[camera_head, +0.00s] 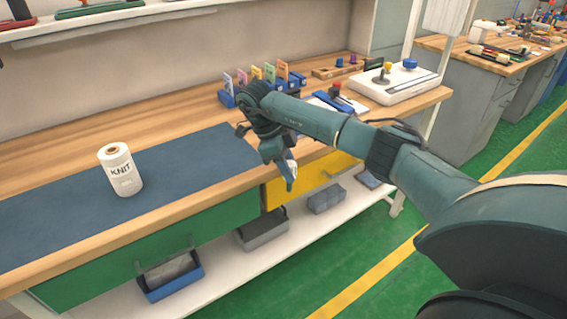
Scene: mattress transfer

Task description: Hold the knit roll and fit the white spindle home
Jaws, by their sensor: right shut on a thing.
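The knit roll (121,171), a white cylinder marked KNIT with a brown-ringed hole in its top, stands upright on the blue-grey mat (60,212). Nothing touches it. My right gripper (289,172) is to the right of the roll, by the bench's front edge above the yellow drawer. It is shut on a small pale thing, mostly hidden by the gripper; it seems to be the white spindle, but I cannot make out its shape. No other spindle is clearly seen. My left gripper is not in view.
Behind my right wrist stand a rack of coloured cards (262,78) and a white device (394,82) with yellow and blue knobs. A green drawer (150,240) and a yellow drawer (312,178) are under the bench. The mat around the roll is clear.

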